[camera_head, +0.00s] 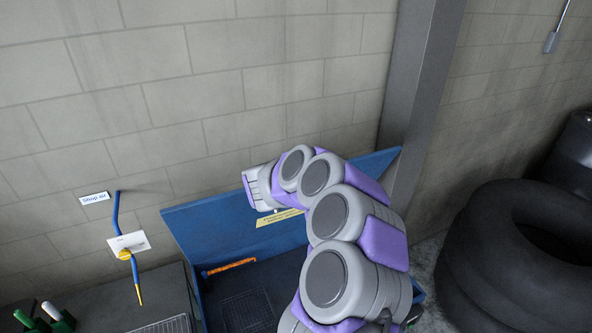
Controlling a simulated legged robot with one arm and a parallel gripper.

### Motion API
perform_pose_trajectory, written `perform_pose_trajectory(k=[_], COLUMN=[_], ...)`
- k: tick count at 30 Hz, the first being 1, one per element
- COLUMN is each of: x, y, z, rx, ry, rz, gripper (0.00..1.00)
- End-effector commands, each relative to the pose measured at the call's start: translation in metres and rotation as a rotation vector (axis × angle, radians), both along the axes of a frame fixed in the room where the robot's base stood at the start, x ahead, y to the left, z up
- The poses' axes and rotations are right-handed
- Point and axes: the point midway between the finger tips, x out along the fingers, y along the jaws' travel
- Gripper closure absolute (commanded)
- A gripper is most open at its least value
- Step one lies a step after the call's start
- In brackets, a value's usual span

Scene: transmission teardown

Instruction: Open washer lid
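The washer is a blue box with its lid (225,230) raised at the back, close to the block wall. A yellow label (279,218) is on the lid's inner face. The open tub (207,302) shows below it, with a dark grid and an orange bar-like part (230,267) inside. My gripper (258,188) is in front of the lid's upper part. I cannot tell whether it touches the lid, and its fingers are not clear enough to tell open from shut. My arm hides the washer's right part.
Black tires (470,255) are stacked at the right, beside a grey column (417,90). A blue air line with a yellow nozzle (139,293) hangs on the left wall near a "Shop air" sign (94,198). Green-handled items (60,318) and a wire tray (165,326) are at lower left.

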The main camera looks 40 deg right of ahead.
Motion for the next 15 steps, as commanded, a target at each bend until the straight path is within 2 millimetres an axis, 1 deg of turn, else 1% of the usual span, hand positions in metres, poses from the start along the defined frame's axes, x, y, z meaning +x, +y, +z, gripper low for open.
perform_pose_trajectory(k=[14,15], x=[-0.0010,-0.0009], y=[0.0018,0.0017], z=[-0.0011,-0.0011], rx=[0.005,0.005], ry=[0.003,0.003], rz=[0.003,0.003], gripper=[1.00,0.80])
